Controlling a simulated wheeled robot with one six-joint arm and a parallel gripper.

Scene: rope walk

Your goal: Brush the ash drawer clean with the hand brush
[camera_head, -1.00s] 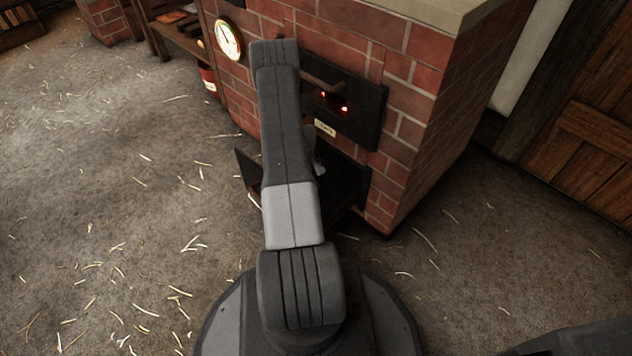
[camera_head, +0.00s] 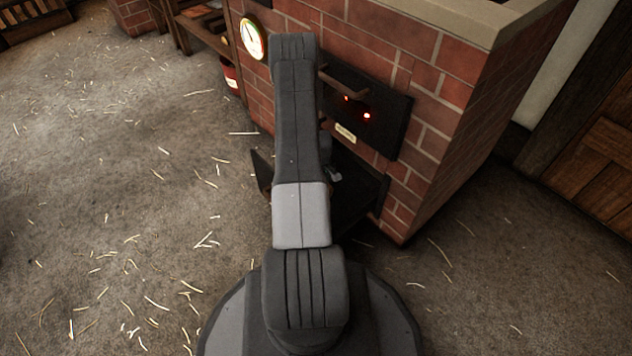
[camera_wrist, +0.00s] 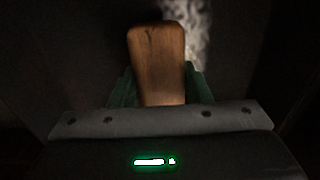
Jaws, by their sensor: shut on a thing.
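The hand brush (camera_wrist: 157,50) shows its brown wooden back in the wrist view. My gripper (camera_wrist: 158,84) is shut on it, with green pads pressed on both sides. The bristles are hidden. The ash drawer (camera_head: 360,194) is a dark open tray at the foot of the brick stove in the head view, partly covered by my arm. In the wrist view, pale grey ash (camera_wrist: 196,28) lies on a dark surface just beyond and right of the brush. Whether the bristles touch that surface cannot be told.
The brick stove (camera_head: 450,125) stands behind the drawer, with a dark fire door (camera_head: 392,122) glowing above it. A round dial (camera_head: 252,37) is on its left side. A red bucket (camera_head: 231,76) stands near a wooden bench. The straw-strewn floor at left is open.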

